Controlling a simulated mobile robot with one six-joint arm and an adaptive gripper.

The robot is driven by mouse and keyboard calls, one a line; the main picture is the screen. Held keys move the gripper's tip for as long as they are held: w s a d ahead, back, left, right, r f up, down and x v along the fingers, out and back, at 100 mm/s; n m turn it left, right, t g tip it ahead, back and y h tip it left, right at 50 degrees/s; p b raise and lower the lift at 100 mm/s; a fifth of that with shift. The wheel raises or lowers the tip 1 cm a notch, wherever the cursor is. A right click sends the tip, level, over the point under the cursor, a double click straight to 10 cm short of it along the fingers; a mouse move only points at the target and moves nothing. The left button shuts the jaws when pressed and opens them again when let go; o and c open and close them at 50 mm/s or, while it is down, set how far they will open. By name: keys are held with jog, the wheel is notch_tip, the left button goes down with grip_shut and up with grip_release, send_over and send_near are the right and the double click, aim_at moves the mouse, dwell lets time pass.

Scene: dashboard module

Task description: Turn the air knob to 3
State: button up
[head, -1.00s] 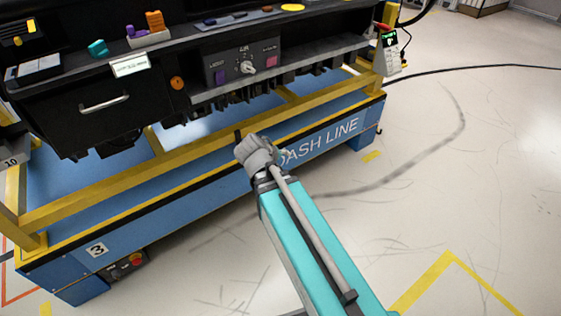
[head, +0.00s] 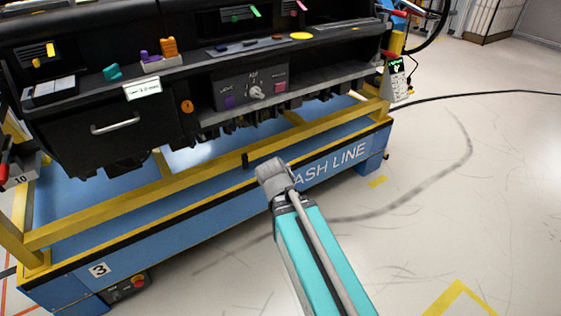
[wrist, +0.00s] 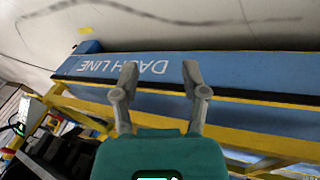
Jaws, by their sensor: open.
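The air knob (head: 256,92) is a small light-coloured knob on a dark grey control panel (head: 232,86) in the dashboard's middle. A purple button sits to its left and a pink one to its right. Small markings around the knob are too small to read. In the head view my arm reaches up from the bottom, and its end is in front of the blue base, below and apart from the panel. In the wrist view my gripper (wrist: 160,72) is open and empty, with its two fingers in front of the blue DASH LINE beam. The knob is not visible in the wrist view.
A yellow frame rail (head: 140,205) runs along the blue base (head: 220,215) below the dashboard. A shelf lip (head: 300,100) juts out under the panel. A drawer with a handle (head: 115,123) is at left. Open floor (head: 450,200) lies to the right.

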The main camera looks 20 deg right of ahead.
jog(key=shift+s+a+f+m+g+y, duration=0.3)
jog(key=shift+s+a+g+y, duration=0.35)
jog(key=shift+s+y, duration=0.3)
jog(key=shift+s+a+f+m+g+y, duration=0.25)
jog(key=shift+s+a+g+y, duration=0.2)
jog(key=shift+s+a+y, duration=0.35)
jog(key=shift+s+d, duration=0.15)
jog(key=shift+d, duration=0.05)
